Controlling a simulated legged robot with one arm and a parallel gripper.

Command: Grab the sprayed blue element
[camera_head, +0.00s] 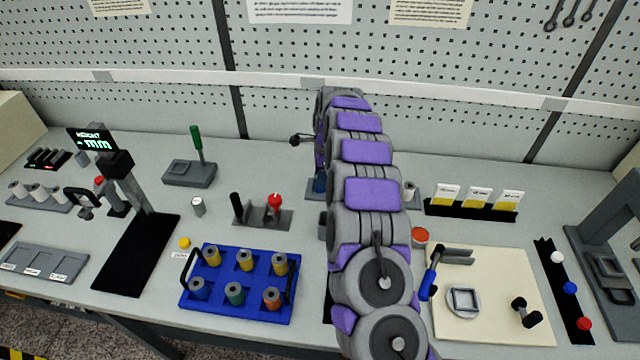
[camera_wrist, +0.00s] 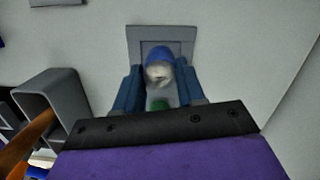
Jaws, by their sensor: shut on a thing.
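The blue element (camera_wrist: 159,55) shows in the wrist view as a rounded piece with a blue top and a pale grey-white, blurred face. It is between the two dark blue fingers of my gripper (camera_wrist: 158,77), which is shut on it. A grey square plate (camera_wrist: 138,37) lies around or just behind it; I cannot tell whether the element touches it. A small green patch shows below, near the palm. In the head view my arm hides most of this spot. A blue patch (camera_head: 319,185) shows at the arm's left edge; I cannot tell whether it is finger or element.
A blue tray (camera_head: 237,312) with several coloured spindles stands left of my arm. A grey stand with a red-topped piece (camera_head: 275,203) is behind it. A cream board (camera_head: 500,325) lies to the right. A grey hollow box (camera_wrist: 60,92) is close left of my gripper in the wrist view.

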